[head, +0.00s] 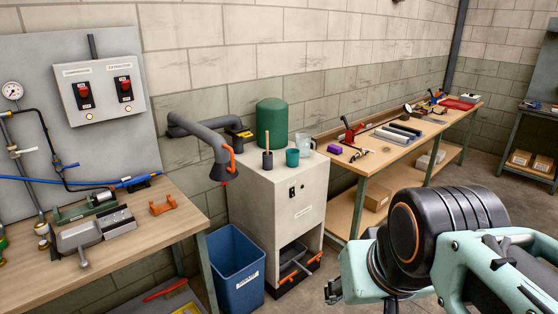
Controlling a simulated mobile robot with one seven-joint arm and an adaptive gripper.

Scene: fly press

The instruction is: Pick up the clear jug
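The clear jug (306,147) is small in the head view. It looks pale and see-through, and stands on top of the grey cabinet (312,212) near its back right edge. A green mug (292,158) stands just to its left and slightly in front, close to it. Parts of my arm fill the lower right of the view, well to the right and nearer than the jug. My gripper's fingers do not show.
A dark green cylinder (272,124) and a dark pot with a wooden handle (267,158) share the cabinet top. A grey extraction arm with a hood (221,168) hangs at its left. A blue bin (237,268) stands left of the cabinet. Workbenches (425,144) flank both sides.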

